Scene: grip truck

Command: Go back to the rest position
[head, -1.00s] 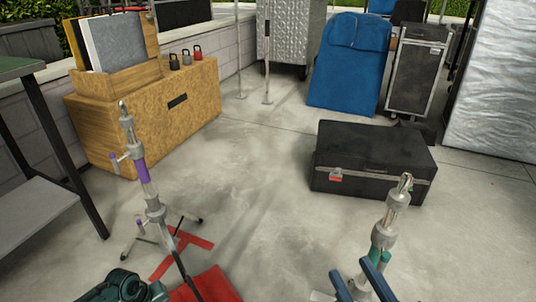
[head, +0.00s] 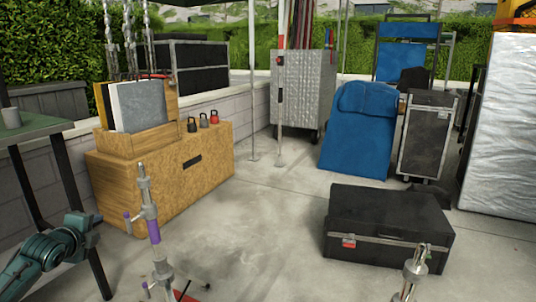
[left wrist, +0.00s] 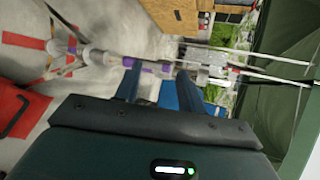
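My left arm's teal links show at the left edge of the head view; I cannot make out the fingertips there. In the left wrist view my left gripper (left wrist: 157,84) has its two dark blue fingers apart, with nothing held between them. A silver stand with a purple band (head: 152,230) rises at the lower left of the head view. Its purple part also appears beyond the fingers in the left wrist view. A second silver stand (head: 414,272) shows its top at the lower right. My right gripper is out of view.
A green-topped table (head: 40,128) is close to my left arm. A wooden crate (head: 150,195) with several weights stands behind it. A black case (head: 385,215) lies on the floor at right; a blue padded cart (head: 355,140) is farther back.

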